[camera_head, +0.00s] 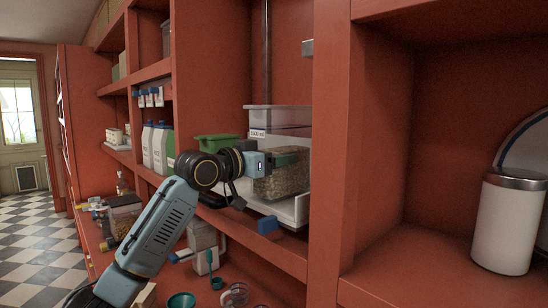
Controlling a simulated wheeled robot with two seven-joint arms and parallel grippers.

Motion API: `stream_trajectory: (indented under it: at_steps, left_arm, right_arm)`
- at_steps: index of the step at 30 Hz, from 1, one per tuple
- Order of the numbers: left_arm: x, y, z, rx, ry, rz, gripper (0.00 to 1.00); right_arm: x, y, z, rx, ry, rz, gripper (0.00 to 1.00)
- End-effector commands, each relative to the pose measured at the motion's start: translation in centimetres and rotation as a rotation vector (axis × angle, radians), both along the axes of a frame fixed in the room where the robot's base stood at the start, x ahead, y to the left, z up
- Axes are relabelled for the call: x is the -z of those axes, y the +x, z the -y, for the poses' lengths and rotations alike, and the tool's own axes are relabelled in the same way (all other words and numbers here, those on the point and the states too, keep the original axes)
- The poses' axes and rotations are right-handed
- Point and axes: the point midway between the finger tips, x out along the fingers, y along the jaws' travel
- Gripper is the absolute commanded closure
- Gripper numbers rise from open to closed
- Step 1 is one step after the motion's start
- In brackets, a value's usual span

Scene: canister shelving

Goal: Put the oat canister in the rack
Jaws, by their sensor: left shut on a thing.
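The oat canister (284,183), a clear container with brown flakes in it, is in the shelf bay at the picture's centre. My left gripper (272,161) reaches it from the left and is shut on its upper part. The gripper hides some of the canister, and the red upright hides its right end. A white rack (296,211) stands on the shelf just below and around the canister. I cannot tell whether the canister touches the rack's floor. My right gripper is out of view.
A clear lidded box (278,118) sits above the canister. A green bin (216,143) and white bottles (158,146) stand to the left. A red upright (330,150) closes the bay on the right. A white canister (508,222) stands on the right shelf, with bare board beside it.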

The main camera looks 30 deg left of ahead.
Motion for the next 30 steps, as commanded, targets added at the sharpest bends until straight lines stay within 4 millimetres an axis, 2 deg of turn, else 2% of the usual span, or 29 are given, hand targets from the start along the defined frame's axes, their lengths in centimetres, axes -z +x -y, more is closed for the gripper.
stream_trajectory:
  at_steps: [5, 6, 10, 22, 26, 30]
  left_arm:
    - [0.1, -0.1, 0.0, 0.0, -0.001, 0.006, 0.77]
    - [0.4, 0.0, 0.0, 0.0, 0.001, -0.002, 0.29]
    - [0.4, 0.0, 0.0, 0.0, 0.001, -0.002, 0.12]
    - [0.0, -0.2, -0.1, -0.001, 0.001, 0.0, 0.1]
    - [0.3, -2.1, -0.8, -0.001, 0.003, 0.0, 0.1]
    - [0.4, -5.1, -1.9, -0.002, 0.005, 0.0, 0.1]
  right_arm:
    - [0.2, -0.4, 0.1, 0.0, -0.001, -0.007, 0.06]
    - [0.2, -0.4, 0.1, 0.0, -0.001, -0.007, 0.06]
    - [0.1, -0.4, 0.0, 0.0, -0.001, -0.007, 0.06]
    - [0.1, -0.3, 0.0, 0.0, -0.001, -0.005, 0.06]
    - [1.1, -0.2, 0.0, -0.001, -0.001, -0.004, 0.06]
    - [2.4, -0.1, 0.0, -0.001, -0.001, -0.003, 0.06]
